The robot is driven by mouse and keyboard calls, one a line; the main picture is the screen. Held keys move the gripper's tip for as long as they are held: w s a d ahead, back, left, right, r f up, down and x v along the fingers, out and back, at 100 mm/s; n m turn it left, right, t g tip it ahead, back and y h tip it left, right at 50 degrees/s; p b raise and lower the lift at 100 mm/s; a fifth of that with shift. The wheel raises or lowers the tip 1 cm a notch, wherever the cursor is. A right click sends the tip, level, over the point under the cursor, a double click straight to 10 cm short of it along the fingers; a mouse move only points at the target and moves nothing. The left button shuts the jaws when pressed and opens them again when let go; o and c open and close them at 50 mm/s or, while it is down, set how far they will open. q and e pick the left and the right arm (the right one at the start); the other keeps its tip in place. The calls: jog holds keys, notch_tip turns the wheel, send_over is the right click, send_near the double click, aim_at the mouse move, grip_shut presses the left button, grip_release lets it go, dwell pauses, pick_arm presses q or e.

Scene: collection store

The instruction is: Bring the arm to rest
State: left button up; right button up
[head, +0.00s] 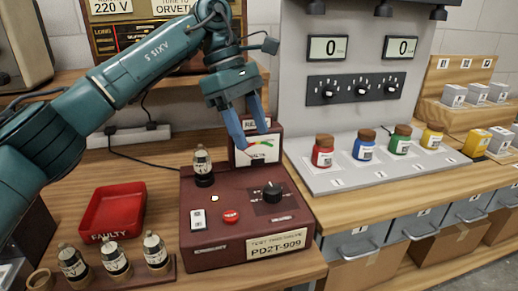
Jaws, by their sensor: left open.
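My left arm (115,85) reaches in from the left over the wooden bench. Its gripper (253,139) points down with its two blue fingers apart and nothing between them. The fingertips are in front of the upright meter panel (243,157) of the maroon tester (250,250); I cannot tell whether they touch it. A dark tube with a pale label (203,167) stands upright on the tester's left part, apart from the gripper. My right gripper is not in view.
A red tray (88,228) marked FAULTY looks empty. Several labelled tubes (115,260) stand in a wooden rack (150,277) at the front left. Colored jars (363,147) stand on a grey shelf (410,175) at right. A radio-like cabinet (105,38) stands behind the arm.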

pick_arm(q)
jog(key=shift+v, duration=0.8)
